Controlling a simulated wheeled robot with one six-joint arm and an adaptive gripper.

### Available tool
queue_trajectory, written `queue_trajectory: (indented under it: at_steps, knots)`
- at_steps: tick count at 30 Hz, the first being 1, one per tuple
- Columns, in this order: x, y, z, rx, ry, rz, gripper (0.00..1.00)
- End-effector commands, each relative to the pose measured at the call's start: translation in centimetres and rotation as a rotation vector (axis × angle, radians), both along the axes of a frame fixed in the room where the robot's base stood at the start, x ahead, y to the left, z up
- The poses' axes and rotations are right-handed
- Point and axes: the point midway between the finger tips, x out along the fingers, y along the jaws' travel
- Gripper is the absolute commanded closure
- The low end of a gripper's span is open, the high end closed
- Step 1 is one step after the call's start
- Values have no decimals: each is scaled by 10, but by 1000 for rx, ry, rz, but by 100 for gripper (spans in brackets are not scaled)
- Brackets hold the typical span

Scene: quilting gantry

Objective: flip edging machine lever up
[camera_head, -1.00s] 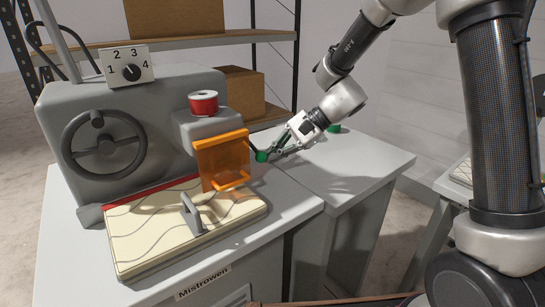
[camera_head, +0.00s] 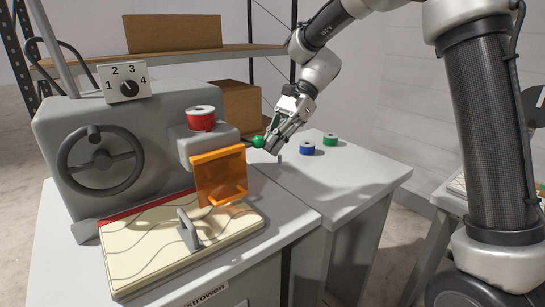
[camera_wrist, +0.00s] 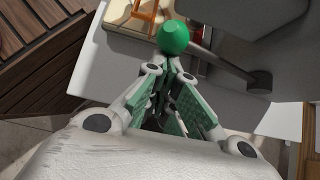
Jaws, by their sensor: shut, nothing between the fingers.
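The edging machine (camera_head: 130,130) is a grey body with a handwheel on a table at the left. Its lever is a short dark rod ending in a green ball knob (camera_head: 258,142), just right of the orange guard. The knob now stands about level with the guard's top edge. In the wrist view the green knob (camera_wrist: 173,36) is just beyond my fingertips, and the dark lever rod (camera_wrist: 225,65) runs right from it. My gripper (camera_head: 272,147) is shut and empty beside the knob. Its fingertips (camera_wrist: 171,66) are close to the knob; I cannot tell if they touch.
The orange guard (camera_head: 219,175) and a red spool (camera_head: 201,118) are close by on the machine. Blue (camera_head: 307,148) and green (camera_head: 330,139) spools stand on the side table (camera_head: 350,175). A patterned panel with a handle (camera_head: 150,245) lies in front. Boxes sit on the shelf behind.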

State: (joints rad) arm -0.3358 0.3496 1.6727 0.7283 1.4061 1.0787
Motion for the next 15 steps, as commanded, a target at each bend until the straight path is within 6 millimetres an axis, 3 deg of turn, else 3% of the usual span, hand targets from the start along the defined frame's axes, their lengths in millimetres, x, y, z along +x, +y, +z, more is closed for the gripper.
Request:
queue_trajectory:
  at_steps: [6,15]
  knots:
    - [5,4,26,-17,28,0,100]
    - [13,10,49,-17,28,0,100]
